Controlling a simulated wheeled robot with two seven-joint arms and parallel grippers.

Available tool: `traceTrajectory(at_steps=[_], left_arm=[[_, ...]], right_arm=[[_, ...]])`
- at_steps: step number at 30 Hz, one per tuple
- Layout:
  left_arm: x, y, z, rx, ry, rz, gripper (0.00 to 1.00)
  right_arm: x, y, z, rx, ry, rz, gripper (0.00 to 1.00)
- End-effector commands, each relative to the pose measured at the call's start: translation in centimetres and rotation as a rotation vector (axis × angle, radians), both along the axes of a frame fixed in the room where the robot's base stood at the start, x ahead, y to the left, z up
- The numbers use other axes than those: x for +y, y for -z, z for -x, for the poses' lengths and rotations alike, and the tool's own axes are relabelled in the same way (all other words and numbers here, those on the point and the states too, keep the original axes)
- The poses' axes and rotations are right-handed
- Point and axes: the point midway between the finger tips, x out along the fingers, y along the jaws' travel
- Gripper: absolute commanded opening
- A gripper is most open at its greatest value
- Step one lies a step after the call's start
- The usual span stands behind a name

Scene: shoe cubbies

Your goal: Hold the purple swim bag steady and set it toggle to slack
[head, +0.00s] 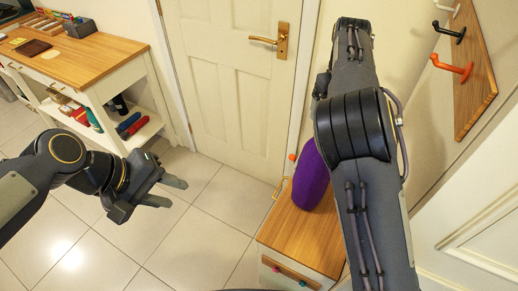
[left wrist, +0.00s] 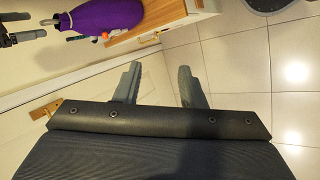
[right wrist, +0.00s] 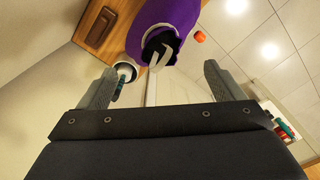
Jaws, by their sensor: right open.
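The purple swim bag (head: 309,178) stands on a wooden-topped bench, partly hidden behind my right arm. It also shows in the left wrist view (left wrist: 105,16) and, close up, in the right wrist view (right wrist: 172,18). There a black piece with pale loops (right wrist: 158,50) sits at its end; I cannot tell surely which part is the toggle. My left gripper (head: 172,192) is open and empty over the floor, well left of the bag. My right gripper (right wrist: 158,88) is open, its fingers apart, near the bag's end; the head view hides it behind my arm.
The bench (head: 278,222) has a drawer front below. An orange knob-like thing (right wrist: 199,36) is near the bag. A hook board (head: 474,70) hangs on the right wall. A closed door (head: 230,90) is behind, a shelved wooden-topped table (head: 85,58) at left. The middle floor is clear.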

Motion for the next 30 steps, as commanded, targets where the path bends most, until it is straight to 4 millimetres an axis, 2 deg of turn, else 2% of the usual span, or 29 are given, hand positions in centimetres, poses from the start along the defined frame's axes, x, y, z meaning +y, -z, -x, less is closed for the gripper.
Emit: traceTrajectory(at_steps=[1,7,14,21,27,30], left_arm=[[-0.3,-0.2,-1.7,0.088,-0.063,0.063,0.36],[-2.0,-0.5,-8.0,0.436,-0.333,0.294,0.36],[-4.3,1.6,-15.5,0.873,-0.628,0.496,0.36],[-7.3,6.4,-22.6,1.36,-0.91,0.625,0.36],[-10.2,12.1,-27.0,1.787,-1.115,0.658,0.36],[-11.7,15.2,-28.5,1.994,-1.202,0.645,0.36]], right_arm=[[0.0,0.0,0.0,0.0,0.0,0.0,0.88],[0.0,0.0,0.0,0.0,0.0,0.0,0.88],[0.0,0.0,0.0,0.0,0.0,0.0,0.88],[0.0,0.0,0.0,0.0,0.0,0.0,0.88],[0.0,0.0,0.0,0.0,0.0,0.0,0.88],[0.0,0.0,0.0,0.0,0.0,0.0,0.88]])
